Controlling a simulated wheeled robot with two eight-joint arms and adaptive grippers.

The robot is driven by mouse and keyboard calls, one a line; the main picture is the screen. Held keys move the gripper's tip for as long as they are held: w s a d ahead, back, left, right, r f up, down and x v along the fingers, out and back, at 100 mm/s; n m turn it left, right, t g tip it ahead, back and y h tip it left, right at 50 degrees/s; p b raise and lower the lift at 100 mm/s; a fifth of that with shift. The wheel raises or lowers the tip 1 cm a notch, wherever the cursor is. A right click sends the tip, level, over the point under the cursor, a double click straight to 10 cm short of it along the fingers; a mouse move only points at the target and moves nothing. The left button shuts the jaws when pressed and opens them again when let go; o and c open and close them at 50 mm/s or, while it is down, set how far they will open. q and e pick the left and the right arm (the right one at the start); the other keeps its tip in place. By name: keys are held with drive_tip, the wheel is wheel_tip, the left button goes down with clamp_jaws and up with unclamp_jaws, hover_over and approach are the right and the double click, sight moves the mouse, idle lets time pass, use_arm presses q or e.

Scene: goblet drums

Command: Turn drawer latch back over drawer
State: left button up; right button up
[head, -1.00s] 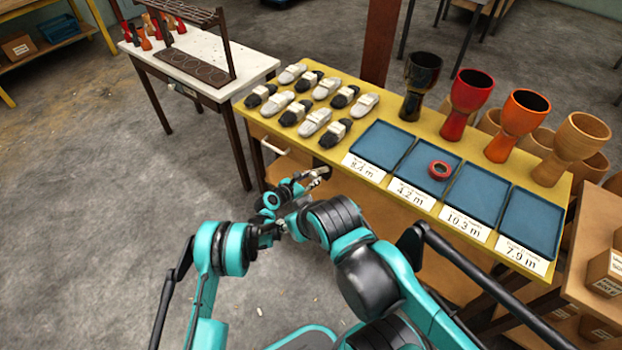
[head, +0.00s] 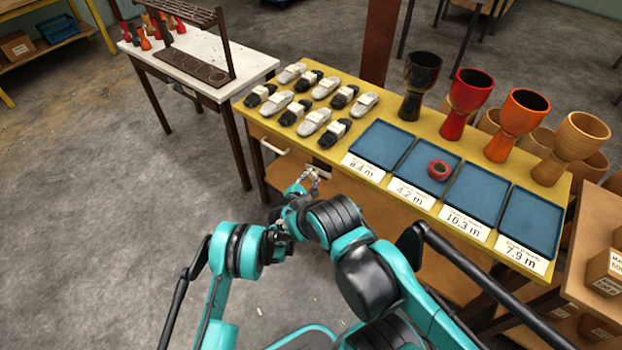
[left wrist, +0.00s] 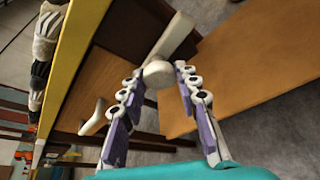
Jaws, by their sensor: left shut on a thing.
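The latch is a pale bar with a round knob (left wrist: 159,73) in the left wrist view. It slants from the knob toward the upper right, beside the drawer's wooden front (left wrist: 118,82). The drawer has a pale handle (left wrist: 92,117). My left gripper (left wrist: 167,78) has its two purple-padded fingers on either side of the knob, closed on it. In the head view, the left gripper (head: 308,182) is under the table edge, by the latch (head: 319,172) and right of the drawer handle (head: 274,148). My right gripper cannot be made out.
The yellow table (head: 395,205) carries several pale and dark wrapped bundles, blue trays (head: 385,146), a red ring (head: 438,170) and goblet drums (head: 466,104). A white table (head: 210,80) stands at the left. Boxes (head: 607,275) stand at the right. Grey floor is clear on the left.

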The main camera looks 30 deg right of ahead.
use_arm(q)
drive_tip(key=shift+m+t, duration=0.4)
drive_tip(key=shift+m, duration=0.3)
drive_tip(key=o, duration=1.1)
drive_tip(key=shift+o, duration=0.2)
drive_tip(key=shift+s, duration=0.1)
drive_tip(key=v, duration=0.7)
drive_tip(key=shift+a, duration=0.2)
drive_tip(key=shift+s, duration=0.15)
